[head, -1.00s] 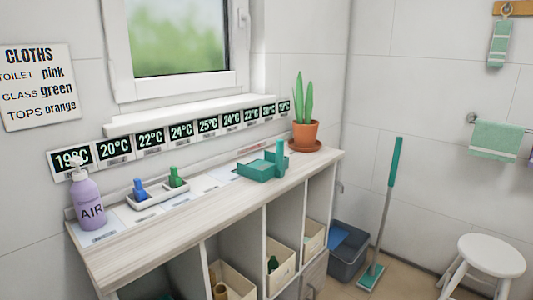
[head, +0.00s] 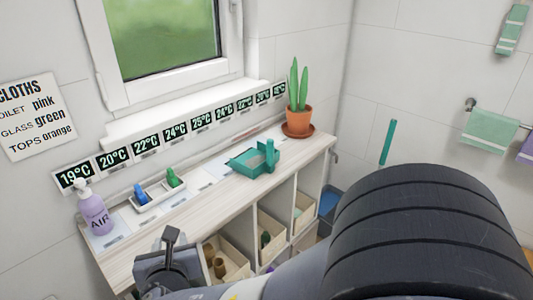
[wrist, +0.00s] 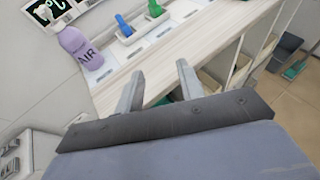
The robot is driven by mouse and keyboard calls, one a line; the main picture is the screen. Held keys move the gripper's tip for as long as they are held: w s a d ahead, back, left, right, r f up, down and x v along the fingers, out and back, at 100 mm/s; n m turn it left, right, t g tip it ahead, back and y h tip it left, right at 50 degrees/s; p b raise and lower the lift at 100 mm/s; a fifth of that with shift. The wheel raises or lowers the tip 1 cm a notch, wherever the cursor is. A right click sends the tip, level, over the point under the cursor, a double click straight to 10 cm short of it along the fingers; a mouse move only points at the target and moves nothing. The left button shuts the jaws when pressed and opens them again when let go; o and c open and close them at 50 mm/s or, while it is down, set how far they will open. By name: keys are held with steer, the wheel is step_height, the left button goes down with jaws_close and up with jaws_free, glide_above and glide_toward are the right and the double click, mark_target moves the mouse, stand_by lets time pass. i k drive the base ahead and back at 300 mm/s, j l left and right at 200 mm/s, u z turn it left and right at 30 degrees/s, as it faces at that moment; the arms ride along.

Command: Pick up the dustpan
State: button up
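The teal dustpan (head: 250,161), a shallow tray-like piece with an upright part at its right side, sits on the counter left of the potted plant in the head view. I cannot make it out in the wrist view. My gripper (wrist: 159,88) is open and empty, its two fingers apart over the counter's front edge in the wrist view. In the head view my gripper (head: 172,238) is at the counter's left front, well to the left of and nearer than the dustpan.
A lilac AIR bottle (head: 95,213) stands at the counter's left end. A white tray (head: 147,207) holds a blue and a green item. A potted plant (head: 297,121) stands at the right end. Open cubbies with bins (head: 233,258) lie below. My arm hides much of the lower right.

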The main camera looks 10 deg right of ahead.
mark_target(252, 162)
steer(key=i+l, duration=0.2)
steer(key=l, duration=0.15)
steer(key=i+l, duration=0.2)
steer(key=l, duration=0.15)
steer(key=i+l+u, duration=0.1)
steer(key=i+l, duration=0.3)
steer(key=l, duration=0.25)
steer(key=i+l+u, duration=0.1)
steer(key=l, duration=0.25)
steer(key=i, duration=0.1)
